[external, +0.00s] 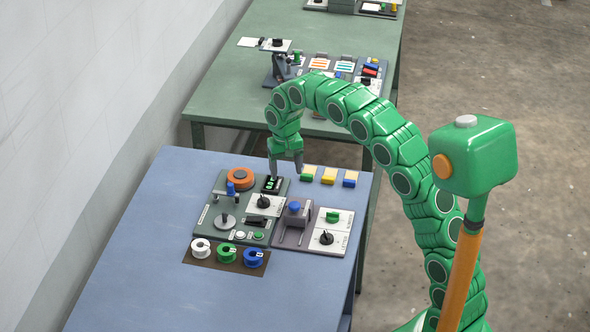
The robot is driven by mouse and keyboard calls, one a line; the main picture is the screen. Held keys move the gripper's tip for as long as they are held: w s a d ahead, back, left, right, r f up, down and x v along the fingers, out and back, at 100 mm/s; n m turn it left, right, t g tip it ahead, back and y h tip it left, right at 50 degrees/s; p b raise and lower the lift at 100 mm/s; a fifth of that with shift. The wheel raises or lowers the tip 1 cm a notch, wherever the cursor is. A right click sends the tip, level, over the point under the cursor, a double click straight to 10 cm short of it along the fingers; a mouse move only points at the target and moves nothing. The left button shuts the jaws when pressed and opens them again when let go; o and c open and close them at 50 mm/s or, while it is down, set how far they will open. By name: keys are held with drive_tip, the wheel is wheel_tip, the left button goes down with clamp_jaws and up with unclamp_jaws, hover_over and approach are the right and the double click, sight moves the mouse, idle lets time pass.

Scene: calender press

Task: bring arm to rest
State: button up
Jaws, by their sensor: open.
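My green segmented arm arches from the lower right over the blue table (150,245). My gripper (286,173) points down at the far part of the control panel (206,213). Its two grey fingers are apart, with nothing seen between them. A small black display (271,185) with green marks sits close by the left fingertip. Whether the fingertips touch the panel cannot be told.
The panel carries an orange ring (241,178), a blue knob (231,188), dials and a blue-topped lever (294,207). White, green and blue spools (227,251) lie in front. Coloured blocks (328,177) stand right of my gripper. A green table (225,95) stands behind. The blue table's front left is clear.

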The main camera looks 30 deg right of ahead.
drive_tip(key=s+d+r+n, duration=0.1)
drive_tip(key=s+d+r, duration=0.2)
drive_tip(key=s, duration=0.9)
drive_tip(key=s+d+r+g, duration=0.15)
drive_tip(key=s+d, duration=0.25)
drive_tip(key=s, duration=0.7)
drive_tip(key=s+d+r+n, duration=0.1)
drive_tip(key=s+d+r, duration=0.25)
drive_tip(key=s, duration=0.85)
drive_tip(key=s+f, duration=0.3)
drive_tip(key=s, duration=1.2)
drive_tip(key=shift+d+n, duration=0.25)
drive_tip(key=shift+n, duration=0.15)
